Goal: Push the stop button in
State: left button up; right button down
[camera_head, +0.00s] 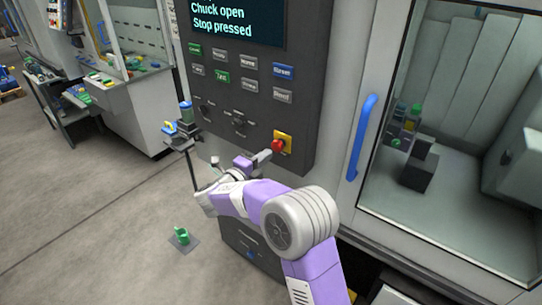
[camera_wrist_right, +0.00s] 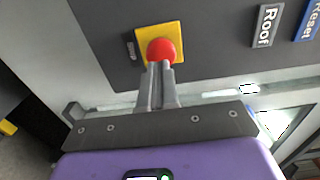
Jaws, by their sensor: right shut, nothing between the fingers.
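The red stop button (camera_head: 277,146) sits on a yellow square plate (camera_head: 288,138) at the lower right of the dark control panel. In the right wrist view the round red button (camera_wrist_right: 161,50) is at top middle on its yellow plate (camera_wrist_right: 176,30). My right gripper (camera_head: 266,154) is shut and empty, its fingertips at the button. In the wrist view its fingertips (camera_wrist_right: 160,66) overlap the button's lower edge; they look touching or nearly so. The panel's display (camera_head: 232,20) reads "Chuck open" and "Stop pressed". My left gripper is not in view.
Rows of labelled buttons (camera_head: 221,76) lie above the stop button; two of them are lit green. A blue door handle (camera_head: 361,137) and a glazed machine door stand to the right. A green object (camera_head: 181,235) is on the floor at lower left.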

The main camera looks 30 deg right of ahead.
jog(key=v, duration=1)
jog(key=shift+a+p, duration=0.35)
jog(key=shift+a, duration=0.1)
jog(key=shift+f, duration=0.1)
